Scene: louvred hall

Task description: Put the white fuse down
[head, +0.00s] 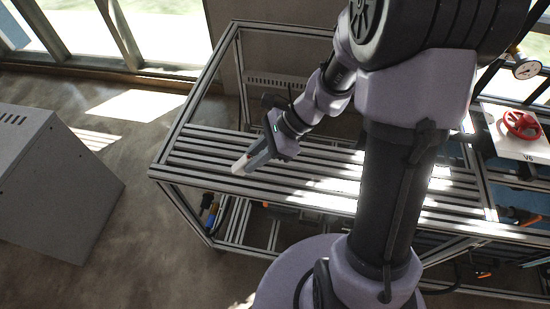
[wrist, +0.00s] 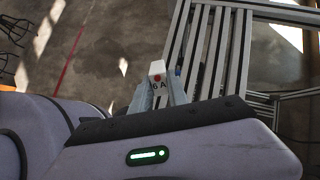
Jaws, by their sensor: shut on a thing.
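In the head view, my gripper (head: 250,160) reaches over the left end of a slatted metal bench (head: 200,147), and the fuse (head: 240,167) shows as a pale tip pointing down and left near the bench's front edge. I cannot tell whether the fuse touches the slats. Its lower part is hidden between the fingers.
A grey cabinet (head: 62,175) stands on the floor at left, apart from the bench. A red valve wheel (head: 521,124) on a white panel and a gauge (head: 527,69) are at far right. The slats around my gripper look clear. Blue and orange-handled items hang below the bench's left end.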

